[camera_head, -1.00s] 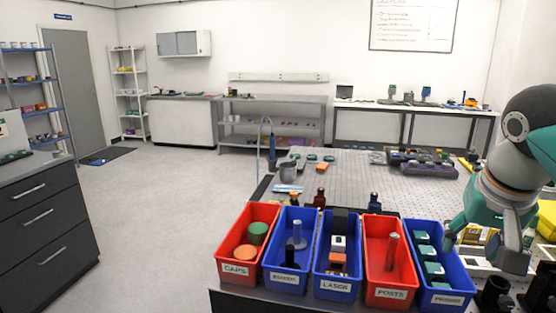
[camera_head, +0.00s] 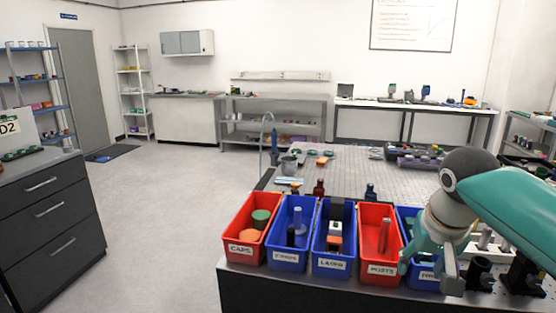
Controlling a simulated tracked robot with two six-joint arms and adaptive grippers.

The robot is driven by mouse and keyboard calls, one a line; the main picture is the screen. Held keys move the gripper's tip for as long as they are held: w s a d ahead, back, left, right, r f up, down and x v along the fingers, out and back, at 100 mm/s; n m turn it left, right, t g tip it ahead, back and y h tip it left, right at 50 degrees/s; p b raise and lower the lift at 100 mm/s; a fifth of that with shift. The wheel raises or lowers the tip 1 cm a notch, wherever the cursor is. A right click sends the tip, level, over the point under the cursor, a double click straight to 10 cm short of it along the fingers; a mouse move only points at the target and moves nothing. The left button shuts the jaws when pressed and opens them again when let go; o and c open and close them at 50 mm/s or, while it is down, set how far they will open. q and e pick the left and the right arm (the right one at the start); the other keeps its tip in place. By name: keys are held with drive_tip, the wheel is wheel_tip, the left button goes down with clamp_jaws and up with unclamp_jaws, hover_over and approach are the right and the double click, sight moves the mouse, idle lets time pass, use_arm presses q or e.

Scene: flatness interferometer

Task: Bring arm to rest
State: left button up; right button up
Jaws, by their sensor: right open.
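My right arm comes in from the right edge in the head view, teal and grey. Its gripper (camera_head: 432,262) points down and is open, in front of the rightmost blue bin (camera_head: 405,222), hiding much of that bin and its contents. I cannot tell whether the gripper touches the bin. Nothing shows between its fingers. My left gripper is not in view.
The red caps bin (camera_head: 241,251), a blue bin (camera_head: 286,259), the blue laser bin (camera_head: 333,267) and the red posts bin (camera_head: 380,272) line the near bench edge. Behind lies a perforated table (camera_head: 340,175). Dark drawers (camera_head: 50,215) stand left; the floor between is clear.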

drive_tip(key=a+f+n+g+y, duration=0.1)
drive_tip(key=a+f, duration=0.2)
drive_tip(key=f, duration=0.7)
drive_tip(key=a+f+n+y, duration=0.1)
drive_tip(key=a+f, duration=0.2)
drive_tip(key=f, duration=0.7)
drive_tip(key=a+f+n+g+y, duration=0.1)
drive_tip(key=a+f, duration=0.3)
drive_tip(key=f, duration=0.5)
drive_tip(key=s+a+f+m+y, duration=0.1)
drive_tip(key=s+f, duration=0.8)
drive_tip(key=s, duration=0.1)
drive_tip(key=s+a+f+m+g+y+p, duration=0.1)
drive_tip(key=s+a+f, duration=0.1)
drive_tip(key=s+f, duration=0.7)
drive_tip(key=shift+s+a+f, duration=0.3)
drive_tip(key=shift+s+f, duration=0.05)
drive_tip(key=shift+s, duration=0.75)
